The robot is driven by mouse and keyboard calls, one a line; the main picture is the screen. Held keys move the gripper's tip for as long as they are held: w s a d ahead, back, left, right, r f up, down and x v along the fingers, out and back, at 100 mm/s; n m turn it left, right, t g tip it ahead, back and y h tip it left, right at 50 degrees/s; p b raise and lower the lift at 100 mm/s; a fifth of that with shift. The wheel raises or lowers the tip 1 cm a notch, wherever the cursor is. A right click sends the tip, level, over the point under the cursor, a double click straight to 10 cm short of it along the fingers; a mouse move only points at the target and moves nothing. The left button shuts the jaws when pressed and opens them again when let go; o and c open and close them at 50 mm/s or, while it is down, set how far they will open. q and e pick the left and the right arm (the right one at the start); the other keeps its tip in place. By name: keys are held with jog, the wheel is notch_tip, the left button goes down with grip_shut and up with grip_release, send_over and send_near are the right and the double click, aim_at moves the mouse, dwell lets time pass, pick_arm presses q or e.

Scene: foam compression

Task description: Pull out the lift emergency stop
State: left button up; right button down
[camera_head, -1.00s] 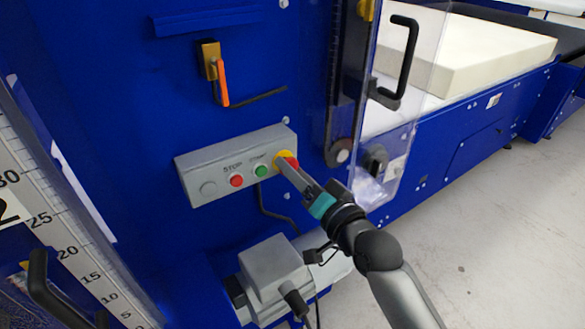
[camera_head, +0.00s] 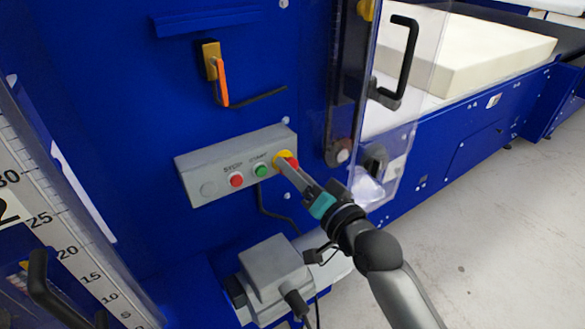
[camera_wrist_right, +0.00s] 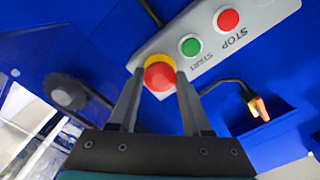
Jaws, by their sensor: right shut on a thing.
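The emergency stop is a red mushroom button on a yellow collar (camera_head: 283,155), at the right end of a grey control box (camera_head: 215,163) on the blue machine. My right gripper (camera_head: 287,164) reaches it from the lower right. In the right wrist view the red button (camera_wrist_right: 159,76) sits between the two fingertips of my right gripper (camera_wrist_right: 157,82), which is shut on it. The fingers hide part of the button in the head view. My left gripper is not in view.
Left of the stop on the box are a green START button (camera_head: 261,170) and a red STOP button (camera_head: 236,180). A clear door with a black handle (camera_head: 403,62) stands to the right. A grey motor housing (camera_head: 272,265) is below. An orange-handled lever (camera_head: 221,82) is above.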

jog(key=shift+s+d, duration=0.15)
jog(key=shift+s, duration=0.05)
dwell(0.5)
grip_release()
dwell(0.6)
jog(key=p+v, duration=0.3)
jog(key=v, duration=0.4)
dwell(0.4)
